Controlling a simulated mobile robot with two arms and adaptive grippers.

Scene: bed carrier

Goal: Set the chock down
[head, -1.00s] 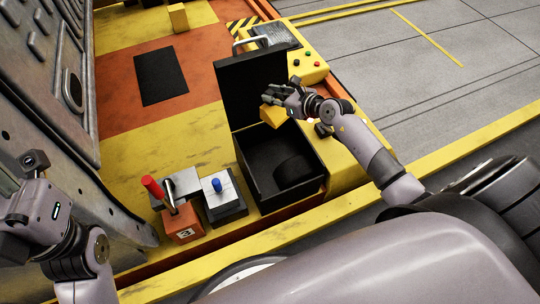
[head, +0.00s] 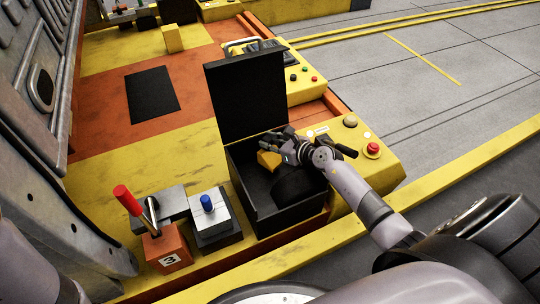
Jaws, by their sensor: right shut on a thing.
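The yellow chock (head: 267,160) is in my right gripper (head: 279,153), which is shut on it. The gripper comes in from the right and holds the chock within the mouth of the open black box (head: 287,222). My fingers hide part of the chock. I cannot tell whether it touches the box. A second yellow block (head: 172,39) stands upright on the deck farther back. My left gripper is out of view; only part of that arm shows at the lower left.
The box's raised lid (head: 245,98) stands behind my right gripper. A dark rounded thing (head: 296,186) lies in the box. A red-handled lever (head: 128,200) and a blue-knobbed unit (head: 208,208) stand left of the box. A black pad (head: 152,94) lies on the deck. A red button (head: 372,149) is at right.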

